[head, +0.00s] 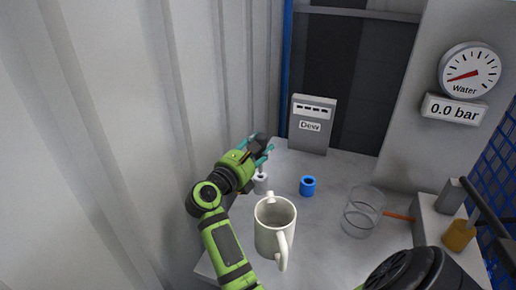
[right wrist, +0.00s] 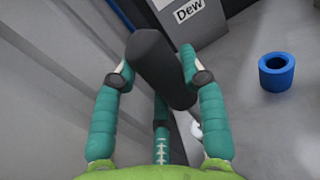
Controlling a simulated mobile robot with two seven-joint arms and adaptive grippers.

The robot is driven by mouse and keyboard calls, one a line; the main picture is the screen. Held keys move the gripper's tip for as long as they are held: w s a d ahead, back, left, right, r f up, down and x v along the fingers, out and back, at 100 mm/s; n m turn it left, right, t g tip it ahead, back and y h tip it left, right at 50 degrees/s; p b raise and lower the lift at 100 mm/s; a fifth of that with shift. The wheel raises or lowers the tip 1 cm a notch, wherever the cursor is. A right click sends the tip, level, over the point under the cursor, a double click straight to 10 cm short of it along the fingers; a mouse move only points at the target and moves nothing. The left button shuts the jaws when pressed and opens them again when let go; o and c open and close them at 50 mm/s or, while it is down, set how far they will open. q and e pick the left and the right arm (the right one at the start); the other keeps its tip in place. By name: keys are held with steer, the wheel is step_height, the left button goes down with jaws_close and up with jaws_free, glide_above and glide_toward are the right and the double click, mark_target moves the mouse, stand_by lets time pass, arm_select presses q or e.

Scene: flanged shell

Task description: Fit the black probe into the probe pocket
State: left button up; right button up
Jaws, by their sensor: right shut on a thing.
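The black probe (right wrist: 160,68), a dark cylinder, is held between the teal fingers of my right gripper (right wrist: 159,62). In the head view the right gripper (head: 261,153) is shut on the probe (head: 258,142) near the left wall, above a small white ring-like holder (head: 261,184). The probe looks tilted and apart from the holder. A blue hollow cylinder (head: 307,186) stands to the right; it also shows in the right wrist view (right wrist: 277,72). I cannot tell which holder is the probe pocket. The left gripper is not in view.
A grey box labelled Dew (head: 312,125) stands at the back. A white mug (head: 274,226) is in front and a clear glass cylinder (head: 362,212) to the right. A Water gauge (head: 470,71) hangs above. The corrugated wall (head: 120,120) is close on the left.

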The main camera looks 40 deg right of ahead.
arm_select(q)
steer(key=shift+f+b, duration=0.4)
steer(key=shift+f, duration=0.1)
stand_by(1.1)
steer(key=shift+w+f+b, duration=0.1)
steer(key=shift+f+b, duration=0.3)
arm_select(e)
steer(key=shift+f, duration=0.4)
arm_select(q)
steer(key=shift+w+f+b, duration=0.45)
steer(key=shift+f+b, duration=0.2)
steer(key=shift+b, duration=0.1)
arm_select(e)
steer(key=shift+f, duration=0.7)
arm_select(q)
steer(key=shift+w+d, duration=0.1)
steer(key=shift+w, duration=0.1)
arm_select(e)
steer(key=shift+f, duration=0.3)
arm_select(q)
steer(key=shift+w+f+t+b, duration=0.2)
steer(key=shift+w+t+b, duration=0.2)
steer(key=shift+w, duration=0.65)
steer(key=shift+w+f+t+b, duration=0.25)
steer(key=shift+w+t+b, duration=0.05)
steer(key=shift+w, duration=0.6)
arm_select(e)
steer(key=shift+f, duration=0.45)
